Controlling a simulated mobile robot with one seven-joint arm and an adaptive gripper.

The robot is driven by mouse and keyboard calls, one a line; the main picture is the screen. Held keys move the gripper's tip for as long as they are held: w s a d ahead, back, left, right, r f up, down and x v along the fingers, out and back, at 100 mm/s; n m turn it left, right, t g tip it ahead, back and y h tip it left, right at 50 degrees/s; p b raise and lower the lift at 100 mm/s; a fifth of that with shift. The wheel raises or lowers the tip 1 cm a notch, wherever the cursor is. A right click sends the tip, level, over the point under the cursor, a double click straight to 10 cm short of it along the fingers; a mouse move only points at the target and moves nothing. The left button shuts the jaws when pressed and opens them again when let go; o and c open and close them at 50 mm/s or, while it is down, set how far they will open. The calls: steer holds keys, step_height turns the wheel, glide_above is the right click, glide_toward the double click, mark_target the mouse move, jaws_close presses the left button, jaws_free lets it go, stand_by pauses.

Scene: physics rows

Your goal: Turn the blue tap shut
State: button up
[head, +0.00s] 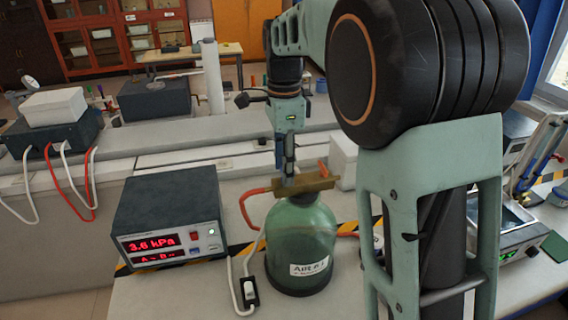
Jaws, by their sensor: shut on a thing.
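A green glass bottle (302,250) with a white label stands on the bench in the head view. A brass-coloured fitting (318,182) lies across its top, with red hose ends near it. My gripper (288,176) points straight down onto this fitting, left of its middle, with its fingers closed together. The fingers cover what they hold. The blue tap cannot be made out apart from the dark blue-grey fingers, and its handle angle is hidden.
A pressure meter (168,222) left of the bottle reads 3.6 kPa in red. A white switch (249,291) on a cable lies in front. A white box (343,160) stands behind the bottle. My arm blocks the view to the right.

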stand_by(0.5)
steer(key=o, duration=1.2)
steer(key=shift+c, duration=0.2)
step_height(320, 180, up, 12)
